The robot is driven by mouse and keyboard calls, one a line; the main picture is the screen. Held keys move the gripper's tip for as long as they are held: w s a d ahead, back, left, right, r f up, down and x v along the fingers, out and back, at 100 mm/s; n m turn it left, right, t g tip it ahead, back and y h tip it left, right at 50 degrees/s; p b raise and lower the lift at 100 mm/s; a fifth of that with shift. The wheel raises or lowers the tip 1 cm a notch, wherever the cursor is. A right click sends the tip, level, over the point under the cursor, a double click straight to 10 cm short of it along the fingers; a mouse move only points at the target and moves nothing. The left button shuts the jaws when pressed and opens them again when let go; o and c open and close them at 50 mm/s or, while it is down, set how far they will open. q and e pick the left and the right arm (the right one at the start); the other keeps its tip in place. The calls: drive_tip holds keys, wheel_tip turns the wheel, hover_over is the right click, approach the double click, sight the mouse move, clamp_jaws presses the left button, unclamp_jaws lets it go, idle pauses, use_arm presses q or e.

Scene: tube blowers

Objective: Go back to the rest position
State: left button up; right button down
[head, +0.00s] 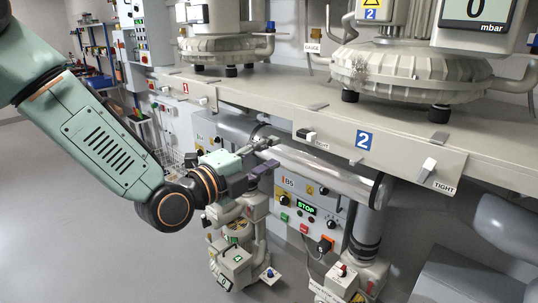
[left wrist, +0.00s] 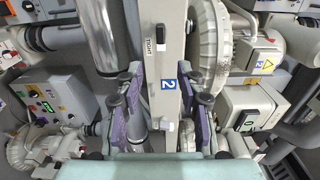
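My left arm comes in from the left in the head view. My left gripper (head: 264,157) is in front of the machine bench, near the silver horizontal pipe (head: 320,171). In the left wrist view, the two purple-padded fingers of the left gripper (left wrist: 160,98) stand wide apart with nothing held between them. The bench's front beam (left wrist: 167,52) with its blue 2 sign shows beyond the gap. I cannot tell whether the fingers touch the pipe. My right gripper is not in view.
The bench (head: 395,152) carries a lever marked TIGHT (head: 428,168) and another switch (head: 307,135). A large ribbed blower (head: 405,72) stands on top. Below are a control panel (head: 305,205) with a green STOP display and pumps (head: 235,262). Grey floor at left is clear.

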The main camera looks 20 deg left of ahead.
use_arm(q)
drive_tip(key=s+f+n+g+y+b, duration=0.15)
drive_tip(key=s+f+n+g, duration=0.25)
drive_tip(key=f+n, duration=0.7)
drive_tip(key=s+f+n+g+y, duration=0.4)
drive_tip(key=f+n, duration=0.4)
drive_tip(key=f, duration=0.4)
drive_tip(key=s+f+n+g+b, duration=0.1)
drive_tip(key=s+f+g, duration=0.3)
drive_tip(key=s+f, duration=0.6)
drive_tip(key=s+f+n+g+b, duration=0.2)
drive_tip(key=s+f+g, duration=0.3)
drive_tip(key=s+f, duration=0.6)
drive_tip(key=s, duration=0.6)
drive_tip(key=shift+s+a+f+n+b, duration=0.2)
drive_tip(key=shift+s+f+n+b, duration=0.05)
drive_tip(key=shift+f+n+b, duration=0.05)
drive_tip(key=shift+y, duration=0.35)
